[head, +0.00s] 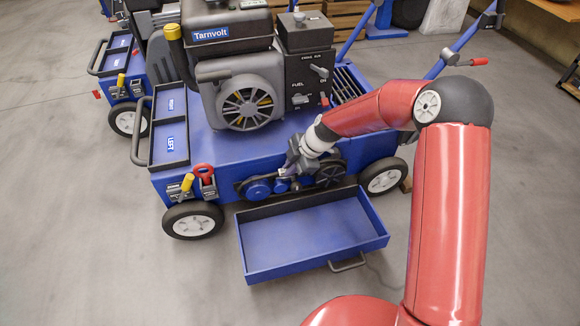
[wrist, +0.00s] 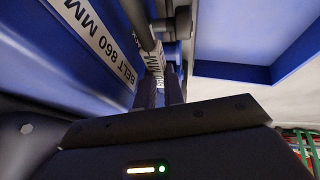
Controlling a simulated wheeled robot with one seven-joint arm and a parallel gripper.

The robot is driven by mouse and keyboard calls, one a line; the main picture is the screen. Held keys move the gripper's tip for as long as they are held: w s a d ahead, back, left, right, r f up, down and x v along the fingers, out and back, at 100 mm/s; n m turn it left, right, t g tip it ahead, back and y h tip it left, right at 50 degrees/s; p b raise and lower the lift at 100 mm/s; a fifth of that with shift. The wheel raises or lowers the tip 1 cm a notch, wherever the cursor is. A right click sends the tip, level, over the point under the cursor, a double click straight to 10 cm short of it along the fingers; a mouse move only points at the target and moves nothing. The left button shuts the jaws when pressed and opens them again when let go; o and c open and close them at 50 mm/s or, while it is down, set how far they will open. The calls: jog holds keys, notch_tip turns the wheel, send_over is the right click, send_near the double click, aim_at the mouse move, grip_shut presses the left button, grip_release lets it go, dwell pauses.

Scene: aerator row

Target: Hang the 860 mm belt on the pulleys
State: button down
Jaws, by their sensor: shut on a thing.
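My gripper (head: 287,169) is at the low front side of the blue machine (head: 222,150), beside the pulleys. In the wrist view its dark fingers (wrist: 161,88) are shut on a narrow strip with white lettering ending in "MM", which appears to be the belt (wrist: 154,60). A blue pulley (head: 257,189) shows left of the gripper, and a large dark pulley (head: 331,173) shows to its right. The gripper hides part of the space between them. I cannot tell whether the belt touches either pulley. A white label (wrist: 104,45) on the machine reads "BELT 860 MM".
An open, empty blue drawer (head: 310,235) juts out below the pulleys. A red lock-like part (head: 204,173) and a yellow-handled part (head: 187,182) are on the machine's left. Wheels (head: 193,220) stand at both ends.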

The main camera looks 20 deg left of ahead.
jog(key=shift+f, duration=0.2)
jog(key=c, duration=1.4)
grip_release()
jog(key=shift+c, duration=0.2)
jog(key=shift+w, duration=0.1)
